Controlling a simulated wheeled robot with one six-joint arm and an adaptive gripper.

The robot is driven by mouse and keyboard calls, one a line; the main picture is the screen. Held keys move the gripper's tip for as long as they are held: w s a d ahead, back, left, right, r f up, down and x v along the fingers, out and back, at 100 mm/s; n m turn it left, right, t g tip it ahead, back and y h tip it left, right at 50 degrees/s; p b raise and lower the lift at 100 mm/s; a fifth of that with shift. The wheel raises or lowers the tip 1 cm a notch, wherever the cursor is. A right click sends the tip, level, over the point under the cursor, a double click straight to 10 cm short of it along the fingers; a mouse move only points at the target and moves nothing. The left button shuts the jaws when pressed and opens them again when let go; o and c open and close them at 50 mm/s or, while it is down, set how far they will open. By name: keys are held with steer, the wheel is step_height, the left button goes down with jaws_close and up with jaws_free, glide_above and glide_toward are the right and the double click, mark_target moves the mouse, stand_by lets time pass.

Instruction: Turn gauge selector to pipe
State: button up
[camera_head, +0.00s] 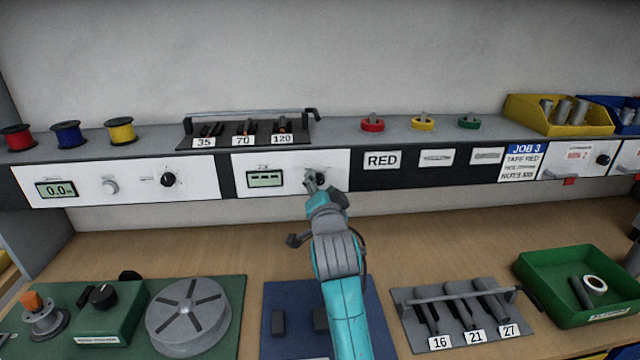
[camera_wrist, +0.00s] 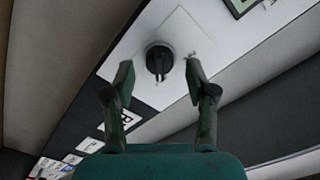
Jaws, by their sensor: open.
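The black selector knob (camera_head: 321,178) sits on the right part of a white panel with a small green display (camera_head: 265,179), and is partly hidden behind my gripper in the head view. In the wrist view the knob (camera_wrist: 159,59) is round with a raised grip bar, on a white face. My gripper (camera_head: 313,184) is in front of this panel, reaching up from below. In the wrist view its fingers (camera_wrist: 159,74) are open and empty, one on each side of the knob and apart from it. The lettering around the knob is too small to read.
A second white panel to the left has a display reading 0.0 (camera_head: 56,189), a grey knob (camera_head: 111,186) and a black knob (camera_head: 168,180). A tool rack (camera_head: 250,130) stands on the shelf above. A blue mat (camera_head: 283,295) and a green tray (camera_head: 578,253) lie below.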

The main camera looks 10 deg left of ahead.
steer(key=shift+w+a, duration=0.15)
steer(key=shift+w, duration=0.5)
jaws_close()
